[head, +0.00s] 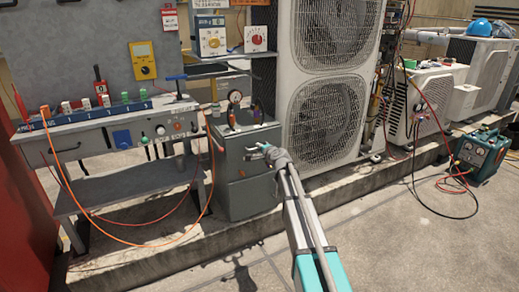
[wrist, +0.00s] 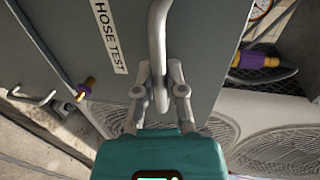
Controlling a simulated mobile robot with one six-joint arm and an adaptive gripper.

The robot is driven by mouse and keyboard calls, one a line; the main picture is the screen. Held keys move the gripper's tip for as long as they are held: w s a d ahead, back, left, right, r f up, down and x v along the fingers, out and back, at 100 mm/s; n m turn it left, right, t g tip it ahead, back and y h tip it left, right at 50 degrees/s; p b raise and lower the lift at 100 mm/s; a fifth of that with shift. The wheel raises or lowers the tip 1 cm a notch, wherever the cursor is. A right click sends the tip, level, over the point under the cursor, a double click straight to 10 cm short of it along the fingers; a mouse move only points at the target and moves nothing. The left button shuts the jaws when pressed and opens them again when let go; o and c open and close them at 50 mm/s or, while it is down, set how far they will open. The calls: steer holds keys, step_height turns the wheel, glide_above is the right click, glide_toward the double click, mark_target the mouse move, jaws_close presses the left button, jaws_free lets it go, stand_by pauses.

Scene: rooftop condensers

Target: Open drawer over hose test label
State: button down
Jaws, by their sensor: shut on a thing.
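A grey drawer cabinet (head: 247,195) stands beside the bench in the head view. Its front fills much of the wrist view, with a white label (wrist: 109,35) reading "HOSE TEST". A metal bar handle (wrist: 157,50) runs alongside the label. My gripper (wrist: 160,95) is shut on this handle, with a finger on each side of it. In the head view my gripper (head: 262,150) is at the upper part of the cabinet front, and the handle there is too small to make out. I cannot tell from these frames whether the drawer stands out from the cabinet.
A bench (head: 110,130) with an orange hose is left of the cabinet. A tall condenser (head: 327,90) stands right behind. The concrete floor (head: 400,240) at the front right is clear.

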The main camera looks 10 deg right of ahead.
steer(key=shift+s, duration=0.1)
steer(key=f+v, duration=0.3)
steer(key=v, duration=1.2)
steer(key=shift+s+d, duration=0.25)
steer(key=shift+s, duration=0.25)
steer(key=shift+f, duration=0.1)
steer(key=c, duration=0.7)
jaws_free()
steer(key=shift+w, duration=0.1)
